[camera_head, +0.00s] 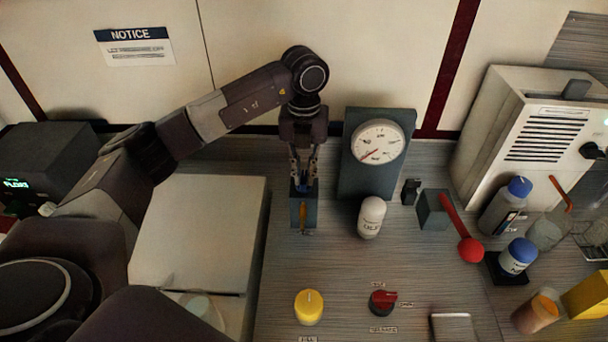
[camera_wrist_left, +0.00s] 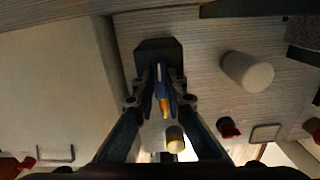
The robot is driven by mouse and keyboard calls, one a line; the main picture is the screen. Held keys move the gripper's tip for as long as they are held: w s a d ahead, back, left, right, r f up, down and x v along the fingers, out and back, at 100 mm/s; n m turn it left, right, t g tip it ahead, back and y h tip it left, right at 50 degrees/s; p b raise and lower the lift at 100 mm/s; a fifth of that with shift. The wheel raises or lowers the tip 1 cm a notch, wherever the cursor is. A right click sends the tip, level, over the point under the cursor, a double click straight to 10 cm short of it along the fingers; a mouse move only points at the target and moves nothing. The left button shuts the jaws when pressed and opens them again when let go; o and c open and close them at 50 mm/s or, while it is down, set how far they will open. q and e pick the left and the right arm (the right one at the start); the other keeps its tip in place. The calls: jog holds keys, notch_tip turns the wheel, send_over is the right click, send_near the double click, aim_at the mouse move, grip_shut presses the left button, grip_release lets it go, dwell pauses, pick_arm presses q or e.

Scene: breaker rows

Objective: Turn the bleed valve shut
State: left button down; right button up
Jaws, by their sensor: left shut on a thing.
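My left gripper (camera_head: 303,184) points down over a small dark block (camera_head: 311,213), taken as the bleed valve's body, behind the table's middle. It is shut on a blue handle that shows between the fingertips in the left wrist view (camera_wrist_left: 159,74). An orange pointed end (camera_wrist_left: 164,104) sticks out past the blue part, toward the front of the table, and shows on the block in the head view (camera_head: 303,214). The small label below the block is too small to read. The fingers hide part of the handle. My right gripper is not in view.
A gauge (camera_head: 378,142) on a dark panel and a white bottle (camera_head: 371,218) stand just right. A pale box (camera_head: 198,232) stands left. A yellow button (camera_head: 309,307), a red knob (camera_head: 382,302) and a red-balled lever (camera_head: 470,249) are nearby.

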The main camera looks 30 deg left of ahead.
aim_at(304, 176)
pick_arm(q)
jog(key=shift+n, duration=0.4)
jog(key=c, duration=2)
grip_release()
jog(key=shift+o, duration=0.2)
jog(key=shift+r, duration=0.1)
notch_tip(304, 176, up, 12)
